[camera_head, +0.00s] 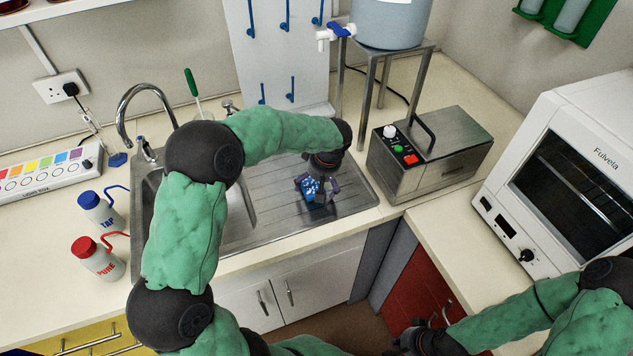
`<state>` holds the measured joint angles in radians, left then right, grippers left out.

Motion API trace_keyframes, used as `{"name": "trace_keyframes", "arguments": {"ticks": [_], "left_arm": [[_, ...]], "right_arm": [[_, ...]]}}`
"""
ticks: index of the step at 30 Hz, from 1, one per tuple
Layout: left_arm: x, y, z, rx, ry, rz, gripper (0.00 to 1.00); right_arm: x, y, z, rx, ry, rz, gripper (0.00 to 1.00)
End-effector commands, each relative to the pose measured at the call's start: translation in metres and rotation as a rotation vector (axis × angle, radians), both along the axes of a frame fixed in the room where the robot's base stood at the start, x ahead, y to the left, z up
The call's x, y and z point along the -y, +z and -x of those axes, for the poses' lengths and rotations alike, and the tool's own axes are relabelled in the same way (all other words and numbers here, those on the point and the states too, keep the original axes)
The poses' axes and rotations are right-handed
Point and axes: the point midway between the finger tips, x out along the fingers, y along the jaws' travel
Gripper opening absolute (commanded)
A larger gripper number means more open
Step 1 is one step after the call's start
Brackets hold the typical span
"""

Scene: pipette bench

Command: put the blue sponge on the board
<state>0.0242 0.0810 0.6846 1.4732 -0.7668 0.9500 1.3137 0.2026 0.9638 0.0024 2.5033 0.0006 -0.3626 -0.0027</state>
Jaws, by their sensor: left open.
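The blue sponge (310,186) is a small speckled block at the ribbed steel draining board (345,203) right of the sink bowl. My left gripper (317,191) points down over the draining board with its fingers open around the sponge, and partly hides it. Whether the fingers touch the sponge, I cannot tell. A white upright board (270,65) with blue hooks stands behind the sink. My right gripper (415,342) is low at the bottom edge, in front of the red cupboard, away from the sponge; its fingers are unclear.
A curved tap (140,95) stands at the sink. A steel box with a handle (440,160) is close right of the draining board. A tank on a stand (390,20) is behind. Two wash bottles (98,258) stand left. A white oven (570,170) is on the right counter.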

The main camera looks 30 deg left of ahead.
Motion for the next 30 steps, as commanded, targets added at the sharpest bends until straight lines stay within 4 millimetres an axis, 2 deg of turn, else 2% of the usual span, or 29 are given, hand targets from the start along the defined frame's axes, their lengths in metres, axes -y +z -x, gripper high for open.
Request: {"name": "trace_keyframes", "arguments": {"ticks": [5, 12, 18, 24, 30], "left_arm": [[0.004, 0.02, 0.0, 0.004, 0.0, 0.0, 1.0], [0.017, 0.068, 0.004, 0.005, -0.001, 0.0, 1.0], [0.025, 0.1, 0.007, 0.003, -0.001, 0.0, 1.0], [0.03, 0.116, 0.009, 0.001, -0.001, 0.0, 1.0], [0.03, 0.118, 0.01, -0.001, 0.0, -0.001, 1.0]], "right_arm": [[0.0, 0.007, 0.0, 0.0, 0.0, 0.0, 0.0], [0.0, 0.019, 0.0, 0.0, 0.0, 0.0, 0.0], [0.0, 0.025, 0.0, 0.0, 0.0, 0.0, 0.0], [0.0, 0.028, 0.0, 0.0, 0.0, 0.0, 0.0], [0.0, 0.028, 0.0, 0.0, 0.0, 0.0, 0.0]]}}
